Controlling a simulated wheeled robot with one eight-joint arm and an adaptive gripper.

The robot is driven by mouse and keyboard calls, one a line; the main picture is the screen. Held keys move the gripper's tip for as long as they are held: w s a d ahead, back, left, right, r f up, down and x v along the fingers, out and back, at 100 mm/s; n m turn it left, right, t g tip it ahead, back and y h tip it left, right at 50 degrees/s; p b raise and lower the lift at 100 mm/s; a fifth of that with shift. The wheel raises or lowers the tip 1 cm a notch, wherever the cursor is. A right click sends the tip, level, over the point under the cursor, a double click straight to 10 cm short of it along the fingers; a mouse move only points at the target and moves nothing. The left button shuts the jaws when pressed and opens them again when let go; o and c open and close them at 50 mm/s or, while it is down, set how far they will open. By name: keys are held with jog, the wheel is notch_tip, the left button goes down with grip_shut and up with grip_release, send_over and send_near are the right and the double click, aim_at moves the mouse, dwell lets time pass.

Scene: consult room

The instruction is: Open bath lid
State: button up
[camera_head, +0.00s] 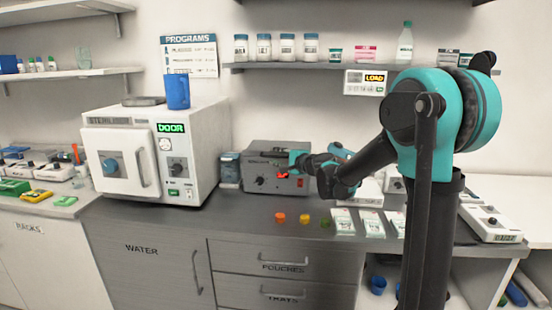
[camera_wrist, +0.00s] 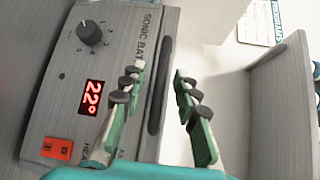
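The sonic bath (camera_head: 262,158) is a grey box on the counter, and its front panel (camera_wrist: 60,120) fills the left of the wrist view. The panel has a dark knob (camera_wrist: 90,32), a red display (camera_wrist: 92,98) reading 22° and an orange-red switch (camera_wrist: 57,149). A dark bar (camera_wrist: 160,85), which looks like the lid handle, runs along the panel's upper edge. My gripper (camera_wrist: 159,72) is open, its fingers on either side of the bar in the picture, with gaps showing. I cannot tell its depth to the bar. In the head view my gripper (camera_head: 292,169) is at the bath's front.
A white sterilizer (camera_head: 207,150) with a blue cup (camera_head: 177,91) on top stands left of the bath. Coloured caps (camera_head: 280,217) and white packets (camera_head: 343,222) lie on the counter in front. A bottle shelf (camera_head: 330,66) is above. A grey panel (camera_wrist: 285,105) is right in the wrist view.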

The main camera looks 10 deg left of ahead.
jog(key=shift+w+a, duration=0.15)
grip_shut()
dwell(0.4)
